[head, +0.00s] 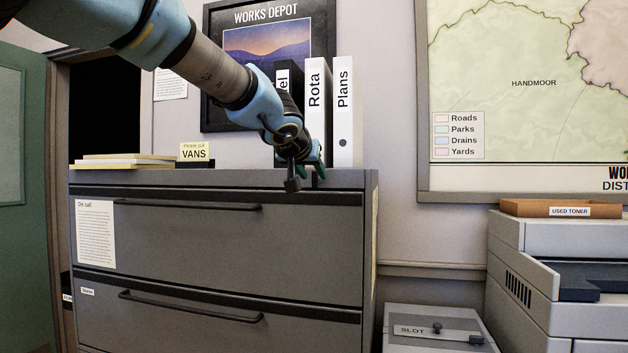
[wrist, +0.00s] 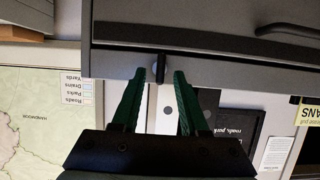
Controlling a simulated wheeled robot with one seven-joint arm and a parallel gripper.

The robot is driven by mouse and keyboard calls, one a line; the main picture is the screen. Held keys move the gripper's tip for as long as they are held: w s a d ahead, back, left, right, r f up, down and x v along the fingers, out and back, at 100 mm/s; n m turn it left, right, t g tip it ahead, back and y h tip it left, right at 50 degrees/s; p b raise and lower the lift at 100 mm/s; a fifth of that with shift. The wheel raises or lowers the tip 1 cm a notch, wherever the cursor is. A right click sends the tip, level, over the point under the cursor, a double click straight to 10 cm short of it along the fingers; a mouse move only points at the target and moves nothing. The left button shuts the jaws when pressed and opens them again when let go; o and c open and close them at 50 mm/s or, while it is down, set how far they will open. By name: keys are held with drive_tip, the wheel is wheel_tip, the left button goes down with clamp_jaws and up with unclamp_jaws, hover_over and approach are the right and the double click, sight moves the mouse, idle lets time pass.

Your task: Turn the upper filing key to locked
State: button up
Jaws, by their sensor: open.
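The upper filing key (wrist: 160,68) shows in the wrist view as a small dark upright bar on the cabinet's top rail. The grey filing cabinet (head: 185,232) fills the left and middle of the head view. My gripper (head: 303,170) is at the cabinet's top rail, near its right end. In the wrist view its two green fingers stand apart, one on each side of the key, with a gap visible between them. In the head view the dark shapes at the fingertips overlap, so the key's position there is hard to make out.
White binders (head: 345,112) stand on the cabinet behind my gripper. The top drawer handle (head: 190,206) is left of the key. A SLOT box (head: 437,330) and a printer (head: 560,270) stand at right.

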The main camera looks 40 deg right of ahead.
sight(313, 175)
drive_tip(key=shift+x, duration=1.7)
clamp_jaws()
